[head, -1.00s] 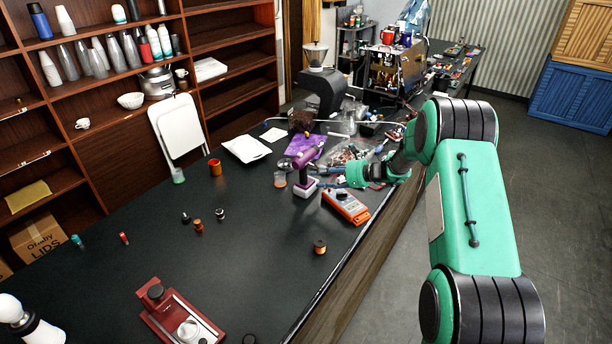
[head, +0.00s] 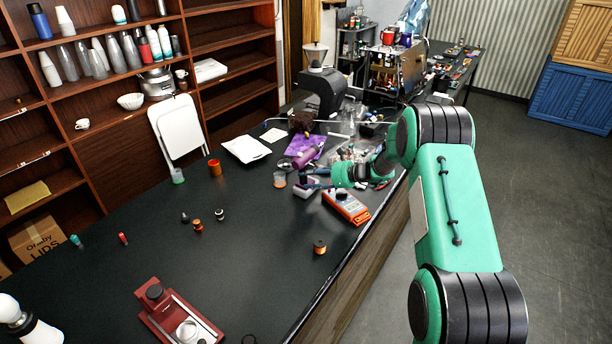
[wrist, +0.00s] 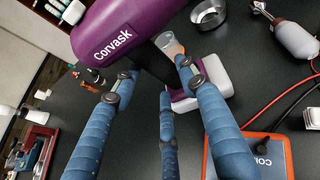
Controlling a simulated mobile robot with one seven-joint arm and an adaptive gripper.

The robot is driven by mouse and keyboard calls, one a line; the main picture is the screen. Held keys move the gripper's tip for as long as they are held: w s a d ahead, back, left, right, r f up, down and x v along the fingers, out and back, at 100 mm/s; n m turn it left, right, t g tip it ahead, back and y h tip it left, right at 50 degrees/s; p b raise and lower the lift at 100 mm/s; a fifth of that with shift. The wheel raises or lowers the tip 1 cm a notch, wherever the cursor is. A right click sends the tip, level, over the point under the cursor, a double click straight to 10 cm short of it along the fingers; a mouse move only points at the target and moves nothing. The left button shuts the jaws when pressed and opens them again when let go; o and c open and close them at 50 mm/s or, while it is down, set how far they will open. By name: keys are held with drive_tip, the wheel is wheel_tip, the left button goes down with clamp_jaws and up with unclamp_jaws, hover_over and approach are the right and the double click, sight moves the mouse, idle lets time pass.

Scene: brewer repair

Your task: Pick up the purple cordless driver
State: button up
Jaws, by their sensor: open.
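The purple cordless driver (head: 304,158) stands upright on the dark bench, with a purple barrel, a dark handle and a white and purple base (head: 304,190). In the wrist view, its barrel (wrist: 118,28), marked "Corvask", fills the upper left and its base shows right of centre. My gripper (head: 319,179) is at the driver's handle in the head view, and the arm partly covers that area. In the wrist view my gripper's blue fingers (wrist: 154,69) are spread, with the handle between or just beyond their tips. I cannot tell whether they touch it.
An orange meter (head: 347,207) lies close to my gripper, near the bench edge, with red and black leads in the wrist view. A clear cup (head: 280,180) and a metal bowl (wrist: 208,13) are beside the driver. Clutter lies behind; the bench's left middle is mostly clear.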

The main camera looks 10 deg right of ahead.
sight(306, 177)
drive_tip(key=shift+x, duration=1.55)
clamp_jaws()
drive_tip(key=shift+w+r, duration=0.1)
drive_tip(key=shift+r, duration=0.1)
